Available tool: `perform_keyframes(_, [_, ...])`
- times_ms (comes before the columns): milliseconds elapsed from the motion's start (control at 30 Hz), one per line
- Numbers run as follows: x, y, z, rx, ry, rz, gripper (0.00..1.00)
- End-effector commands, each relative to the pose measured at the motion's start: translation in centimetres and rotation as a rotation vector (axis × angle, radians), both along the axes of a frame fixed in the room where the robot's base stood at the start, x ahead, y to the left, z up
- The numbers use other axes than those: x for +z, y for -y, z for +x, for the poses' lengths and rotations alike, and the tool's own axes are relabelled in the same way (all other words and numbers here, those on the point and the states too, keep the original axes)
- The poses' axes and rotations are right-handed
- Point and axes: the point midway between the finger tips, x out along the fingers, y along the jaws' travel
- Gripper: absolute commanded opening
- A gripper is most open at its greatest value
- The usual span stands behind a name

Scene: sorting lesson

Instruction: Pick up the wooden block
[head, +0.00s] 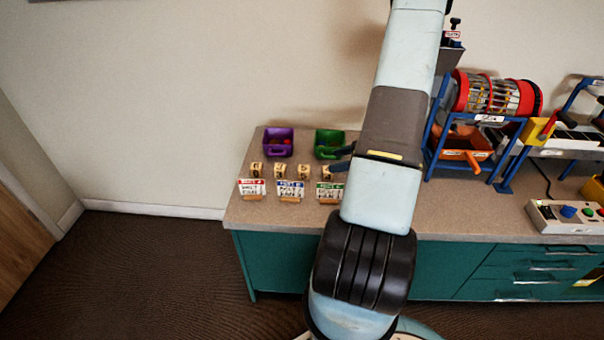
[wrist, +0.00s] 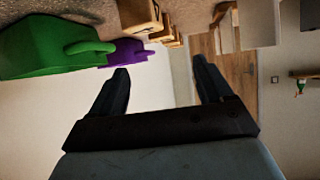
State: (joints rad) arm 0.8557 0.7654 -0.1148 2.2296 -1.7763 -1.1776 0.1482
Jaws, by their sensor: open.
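Several small wooden blocks with dark markings stand in a row on the bench top. In the head view they run from the leftmost block (head: 256,169) past two middle ones (head: 280,170) to the rightmost block (head: 327,172). My gripper (head: 340,159) is beside the rightmost block, to its right, partly hidden by my arm. In the wrist view my gripper (wrist: 160,74) is open with nothing between its fingers. The nearest block (wrist: 140,16) shows at the top edge there, beyond the fingertips, with others behind it. Which block is meant cannot be told.
A purple bin (head: 278,142) and a green bin (head: 328,143) stand behind the blocks. Small label cards (head: 290,190) stand in front. A blue-framed machine with a red drum (head: 497,95) and a button box (head: 565,215) are at right. The bench's left edge is near.

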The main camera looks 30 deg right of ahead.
Motion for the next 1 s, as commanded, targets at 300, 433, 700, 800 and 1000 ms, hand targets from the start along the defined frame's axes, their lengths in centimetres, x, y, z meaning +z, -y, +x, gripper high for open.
perform_keyframes(300, [-2.6,-3.5,3.4,0.003,-0.001,0.001,0.79])
perform_keyframes(433, [-3.1,-4.1,4.1,0.0,-0.002,-0.001,0.79])
perform_keyframes(700, [-4.0,-5.6,5.3,0.003,-0.002,0.0,0.79])
perform_keyframes(800, [-4.6,-6.5,6.2,0.003,-0.002,0.0,0.79])
perform_keyframes(1000, [-5.5,-7.7,7.4,0.002,-0.001,-0.001,0.79])
